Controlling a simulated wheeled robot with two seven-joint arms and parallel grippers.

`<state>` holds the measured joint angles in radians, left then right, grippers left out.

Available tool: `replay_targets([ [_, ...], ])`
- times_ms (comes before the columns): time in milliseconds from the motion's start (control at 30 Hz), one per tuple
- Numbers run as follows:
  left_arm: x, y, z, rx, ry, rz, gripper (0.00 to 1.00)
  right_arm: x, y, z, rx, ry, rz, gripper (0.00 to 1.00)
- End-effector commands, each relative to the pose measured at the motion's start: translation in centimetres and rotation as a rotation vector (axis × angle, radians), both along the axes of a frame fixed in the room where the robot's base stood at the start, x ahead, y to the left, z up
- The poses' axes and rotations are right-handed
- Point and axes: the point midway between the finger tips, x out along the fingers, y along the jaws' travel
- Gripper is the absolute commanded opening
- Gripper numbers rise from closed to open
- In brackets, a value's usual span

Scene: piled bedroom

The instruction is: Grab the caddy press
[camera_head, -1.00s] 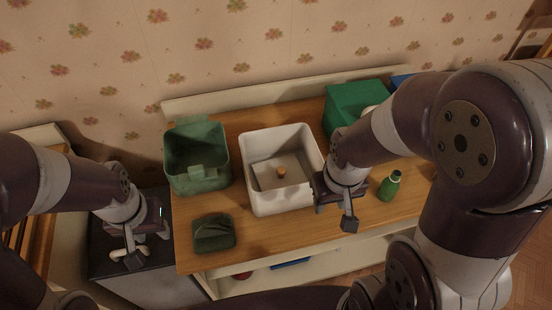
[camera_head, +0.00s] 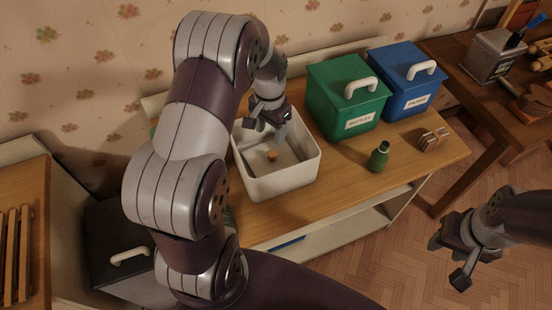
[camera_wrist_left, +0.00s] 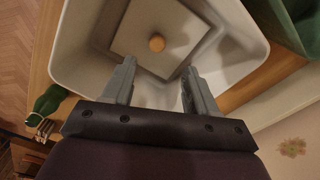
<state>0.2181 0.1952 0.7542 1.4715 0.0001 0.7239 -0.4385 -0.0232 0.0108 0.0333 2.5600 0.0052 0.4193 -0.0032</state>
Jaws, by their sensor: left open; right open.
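The caddy press, a pale square plate (camera_wrist_left: 193,32) with a round wooden knob (camera_wrist_left: 157,43), lies inside a white open tub (camera_head: 298,177). In the head view the knob (camera_head: 272,156) shows low in the tub. My left gripper (camera_head: 268,128) is over the tub's back part, pointing down. In the left wrist view my left gripper (camera_wrist_left: 158,68) has its fingers apart with nothing between them, and the knob shows beyond the gap. My right gripper (camera_head: 455,262) is open and empty, off the table's front right side.
A green lidded bin (camera_head: 336,107) and a blue lidded bin (camera_head: 397,92) stand right of the tub. A green bottle (camera_head: 379,157) and a small brown stack (camera_head: 434,139) are on the wooden table (camera_head: 345,178). My left arm hides the table's left part.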

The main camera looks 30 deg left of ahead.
Motion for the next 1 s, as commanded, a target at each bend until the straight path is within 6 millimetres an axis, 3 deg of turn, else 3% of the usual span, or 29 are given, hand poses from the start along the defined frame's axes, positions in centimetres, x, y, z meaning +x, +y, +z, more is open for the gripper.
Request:
replay_targets([
  [133, -0.1, -0.1, -3.4, 0.0, 0.003, 0.0, 0.58, 0.0, 0.0, 0.4, 0.0, 0.0, 0.0, 0.43],
  [367, -0.1, -0.3, -6.4, -0.001, 0.002, 0.0, 0.58, 0.0, 0.0, 1.0, 0.0, 0.0, 0.0, 0.43],
  [533, -0.1, -0.6, -9.5, 0.0, 0.0, 0.001, 0.58, 0.0, 0.0, 1.5, 0.0, 0.0, 0.0, 0.43],
  [833, 0.0, -0.6, -10.5, 0.001, -0.003, 0.002, 0.58, 0.0, 0.0, 1.4, 0.0, 0.0, 0.0, 0.43],
  [1000, 0.0, -0.6, -10.5, 0.001, -0.003, 0.002, 0.02, 0.0, 0.0, 1.4, 0.0, 0.0, 0.0, 0.43],
])
